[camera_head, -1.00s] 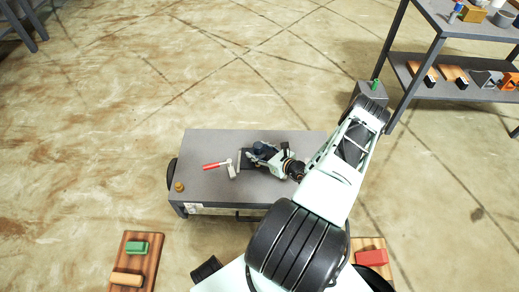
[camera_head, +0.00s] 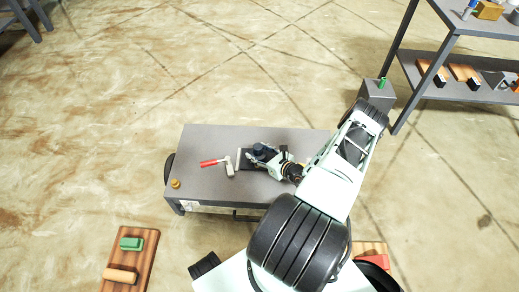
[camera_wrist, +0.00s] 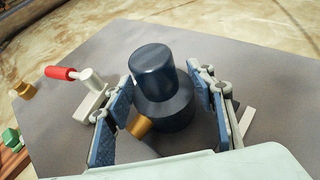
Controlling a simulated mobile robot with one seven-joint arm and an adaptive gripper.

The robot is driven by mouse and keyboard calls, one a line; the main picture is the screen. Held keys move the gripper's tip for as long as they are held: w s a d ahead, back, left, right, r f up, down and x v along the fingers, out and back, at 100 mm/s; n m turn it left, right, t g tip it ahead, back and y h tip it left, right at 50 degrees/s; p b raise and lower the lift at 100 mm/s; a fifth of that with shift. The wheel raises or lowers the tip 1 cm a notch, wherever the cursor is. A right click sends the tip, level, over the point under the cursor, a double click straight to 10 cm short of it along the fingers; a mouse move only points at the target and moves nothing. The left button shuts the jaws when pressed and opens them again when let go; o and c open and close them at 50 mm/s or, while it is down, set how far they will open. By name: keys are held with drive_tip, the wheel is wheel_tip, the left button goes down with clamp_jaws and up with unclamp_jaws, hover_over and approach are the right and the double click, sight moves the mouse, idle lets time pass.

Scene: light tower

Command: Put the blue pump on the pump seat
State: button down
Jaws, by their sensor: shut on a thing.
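The blue pump (camera_wrist: 152,80) is a dark blue stepped cylinder with a brass stub at its lower side in the wrist view. It stands between the two fingers of my gripper (camera_wrist: 165,120), which is shut on it. In the head view the pump (camera_head: 262,150) is small and partly hidden by my gripper (camera_head: 274,160), over the grey table. A dark square plate (camera_head: 245,160), possibly the pump seat, shows beside and partly under my gripper. Whether the pump touches it I cannot tell.
A red-handled toggle clamp (camera_head: 212,163) stands just left of the plate, close to my gripper. A small brass knob (camera_head: 175,183) is at the table's left front corner. A wooden board (camera_head: 130,255) lies front left. A shelf unit (camera_head: 460,90) stands at right.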

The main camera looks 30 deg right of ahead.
drive_tip(key=shift+w+f, duration=0.1)
drive_tip(key=shift+w, duration=0.05)
drive_tip(key=c, duration=1.4)
unclamp_jaws()
drive_tip(key=shift+f, duration=0.25)
drive_tip(key=o, duration=0.5)
drive_tip(key=shift+r, duration=0.1)
drive_tip(key=shift+r, duration=0.15)
drive_tip(key=p+v, duration=0.3)
drive_tip(key=v, duration=0.9)
